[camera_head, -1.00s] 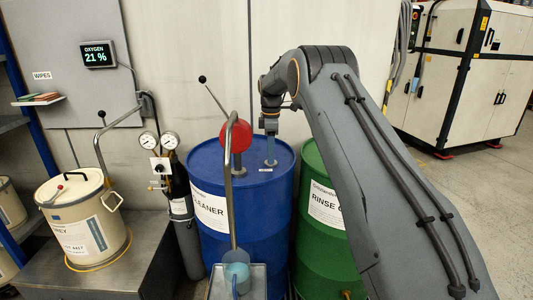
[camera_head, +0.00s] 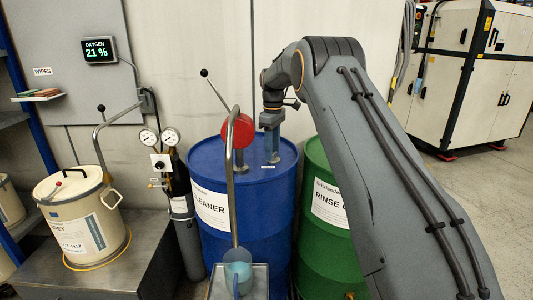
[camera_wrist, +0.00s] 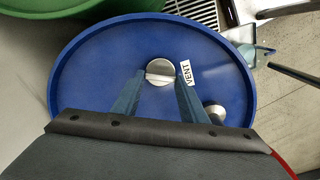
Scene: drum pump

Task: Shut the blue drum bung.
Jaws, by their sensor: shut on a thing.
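The blue drum (camera_head: 245,225) stands in the middle of the head view, with a white label reading "CLEANER". Its blue lid fills most of the wrist view (camera_wrist: 90,75). The bung (camera_wrist: 160,72) is a round silver cap with a raised bar across it, next to a tag reading "VENT". My gripper (camera_wrist: 160,76) is shut on the bung's bar, one finger at each end. In the head view my gripper (camera_head: 270,155) points down onto the lid, and the bung is hidden behind it. How far the bung is turned I cannot tell.
A pump with a red round head (camera_head: 238,131) and a long lever stands on the drum, left of my gripper. A green drum (camera_head: 318,240) is close on the right. Gas bottle gauges (camera_head: 160,138) and a cream pail (camera_head: 80,215) stand left.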

